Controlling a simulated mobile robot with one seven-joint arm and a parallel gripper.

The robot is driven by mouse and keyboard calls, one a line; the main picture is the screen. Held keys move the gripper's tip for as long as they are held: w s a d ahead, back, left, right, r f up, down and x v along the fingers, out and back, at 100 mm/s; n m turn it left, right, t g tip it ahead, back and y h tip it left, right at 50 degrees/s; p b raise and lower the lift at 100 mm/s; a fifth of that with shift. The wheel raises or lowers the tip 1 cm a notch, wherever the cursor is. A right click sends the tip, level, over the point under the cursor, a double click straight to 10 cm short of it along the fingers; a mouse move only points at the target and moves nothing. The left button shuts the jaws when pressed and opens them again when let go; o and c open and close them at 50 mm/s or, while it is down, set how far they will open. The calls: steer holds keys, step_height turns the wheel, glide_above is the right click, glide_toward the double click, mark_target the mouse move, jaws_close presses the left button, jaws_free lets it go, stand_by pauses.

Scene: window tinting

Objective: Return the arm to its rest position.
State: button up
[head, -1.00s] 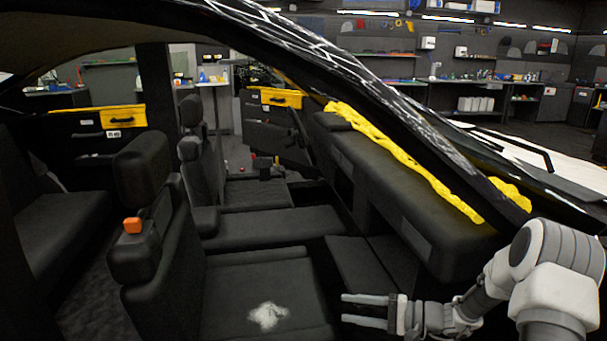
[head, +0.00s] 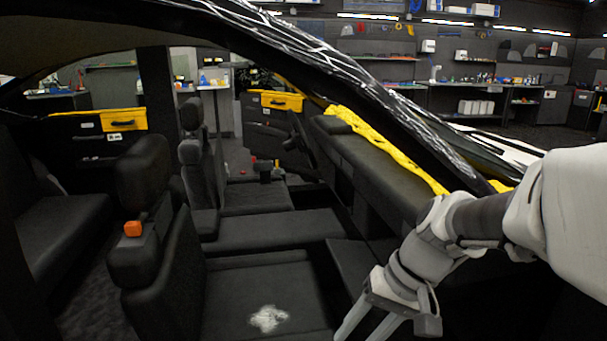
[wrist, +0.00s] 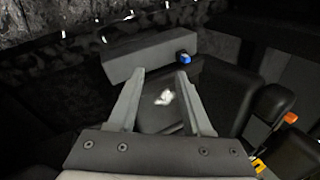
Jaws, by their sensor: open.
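My gripper (head: 375,330) is at the lower right of the head view, pointing down, with its fingertips cut off by the bottom edge. In the wrist view my gripper (wrist: 160,78) is open with nothing between its fingers. My arm reaches in from the right edge, in front of the dashboard (head: 385,165). A white patch (head: 268,318) lies on the front seat (head: 230,280), left of the gripper. The white patch (wrist: 164,98) also shows between the fingers in the wrist view, beyond them.
A car interior surrounds the gripper. The seat back (head: 150,200) with an orange piece (head: 132,229) stands at left. Yellow material (head: 390,150) lies along the dashboard under the dark windshield pillar (head: 350,70). A small blue object (wrist: 184,57) shows in the wrist view. Space above the seat is clear.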

steer(key=s+d+r+n+t+h, duration=0.1)
steer(key=s+d+r+t+h, duration=0.45)
steer(key=s, duration=0.35)
step_height(320, 180, up, 21)
steer(key=p, duration=2)
steer(key=shift+s+a+y+p, duration=0.15)
steer(key=shift+a+y+p, duration=0.05)
steer(key=shift+y+p, duration=0.15)
steer(key=shift+s+a+g, duration=0.1)
steer(key=shift+g, duration=0.15)
